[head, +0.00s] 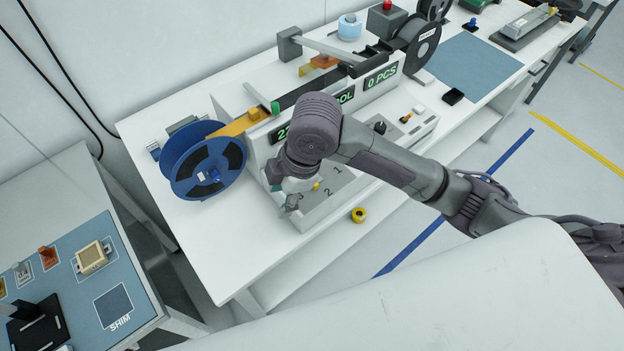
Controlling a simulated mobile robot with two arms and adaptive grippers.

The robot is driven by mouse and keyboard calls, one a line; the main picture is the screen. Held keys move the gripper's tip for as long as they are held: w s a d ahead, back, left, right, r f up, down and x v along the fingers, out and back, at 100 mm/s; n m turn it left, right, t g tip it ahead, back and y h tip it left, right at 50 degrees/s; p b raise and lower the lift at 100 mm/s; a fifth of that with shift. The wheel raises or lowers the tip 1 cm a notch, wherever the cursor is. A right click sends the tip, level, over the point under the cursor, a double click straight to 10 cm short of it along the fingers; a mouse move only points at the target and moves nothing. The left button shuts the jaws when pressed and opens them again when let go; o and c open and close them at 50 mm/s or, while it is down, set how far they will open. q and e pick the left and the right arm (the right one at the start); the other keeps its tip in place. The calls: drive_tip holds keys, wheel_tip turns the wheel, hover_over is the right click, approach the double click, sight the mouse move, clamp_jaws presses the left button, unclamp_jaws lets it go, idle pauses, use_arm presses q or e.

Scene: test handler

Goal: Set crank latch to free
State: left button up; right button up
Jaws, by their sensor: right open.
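The test handler (258,152) stands on a white bench, with lit displays on its front and a blue reel (207,168) at its left end. I cannot single out the crank latch; my right arm covers part of the handler's front. A grey block with the numbers 1, 2 and 3 (322,203) sits at the front left of the handler. My right gripper (291,204) is open and points down over the left part of this block, near the 3. I cannot tell whether it touches anything. My left gripper is out of view.
A yellow round part (358,215) sits by the block near the bench's front edge. A control panel (420,122) with knobs lies right of my arm. A side table (100,262) stands at lower left.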

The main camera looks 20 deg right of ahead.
drive_tip(key=w+d+r+n+g+h, duration=0.1)
drive_tip(key=w+d+r+n+h, duration=0.3)
drive_tip(key=d+r, duration=0.35)
drive_tip(key=shift+y, duration=0.4)
drive_tip(key=f+p, duration=0.1)
drive_tip(key=f, duration=0.3)
drive_tip(key=w+f+p, duration=0.1)
drive_tip(key=f, duration=0.4)
drive_tip(key=f+p, duration=0.1)
drive_tip(key=f, duration=0.4)
drive_tip(key=shift+w+d+f, duration=0.1)
drive_tip(key=shift+w+d, duration=0.05)
drive_tip(key=shift+c, duration=0.2)
clamp_jaws()
